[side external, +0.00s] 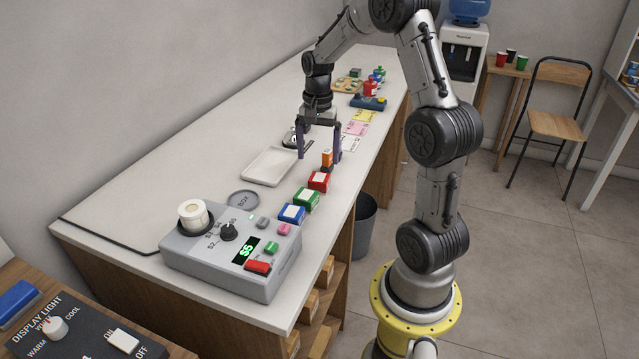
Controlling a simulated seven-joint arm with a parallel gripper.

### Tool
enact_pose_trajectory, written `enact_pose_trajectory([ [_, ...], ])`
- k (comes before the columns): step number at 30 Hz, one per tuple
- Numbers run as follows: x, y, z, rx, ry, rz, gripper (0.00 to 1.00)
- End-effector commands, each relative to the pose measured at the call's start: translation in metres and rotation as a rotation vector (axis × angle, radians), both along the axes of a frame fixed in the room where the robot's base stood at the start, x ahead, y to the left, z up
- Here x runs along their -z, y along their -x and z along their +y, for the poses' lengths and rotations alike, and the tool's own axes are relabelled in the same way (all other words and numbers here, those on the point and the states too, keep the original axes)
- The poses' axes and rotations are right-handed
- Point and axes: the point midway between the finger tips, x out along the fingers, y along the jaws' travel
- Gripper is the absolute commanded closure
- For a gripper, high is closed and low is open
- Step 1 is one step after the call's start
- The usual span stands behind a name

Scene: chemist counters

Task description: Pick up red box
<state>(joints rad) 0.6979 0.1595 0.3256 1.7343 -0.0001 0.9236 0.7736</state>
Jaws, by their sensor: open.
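The red box (319,181), with a pale label on top, sits on the white counter (225,160) at the end of a row with a green box (306,199) and a blue box (292,213). My gripper (320,157) is open, fingers pointing down, just behind the red box in the picture. An orange bottle-like item (327,158) stands between or close to the fingers; I cannot tell its exact depth. The red box looks clear of both fingers.
A white tray (270,167) lies left of the boxes. A grey device (232,255) with a dial and buttons stands at the near end. Coloured cards (357,128), a blue device (367,102) and red bottles (369,88) are farther back. The counter's left side is clear.

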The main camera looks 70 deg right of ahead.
Motion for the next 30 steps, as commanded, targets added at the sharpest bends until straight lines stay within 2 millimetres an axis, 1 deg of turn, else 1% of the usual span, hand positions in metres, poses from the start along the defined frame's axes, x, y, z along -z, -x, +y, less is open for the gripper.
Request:
enact_pose_trajectory([
  [1,0.01,0.001,0.001,-0.001,-0.003,0.003,0.03],
  [3,0.02,0.0,0.001,-0.001,-0.002,0.002,0.03],
  [6,0.029,0.0,0.0,-0.001,0.0,0.0,0.03],
  [11,0.038,0.001,0.0,-0.001,0.0,0.0,0.03],
  [18,0.071,0.003,-0.002,-0.001,-0.002,0.002,0.03],
  [21,0.081,0.003,-0.002,-0.002,-0.001,0.001,0.03],
  [24,0.085,0.003,-0.003,-0.002,0.0,0.0,0.03],
  [30,0.086,0.003,-0.003,-0.002,0.001,-0.001,0.03],
])
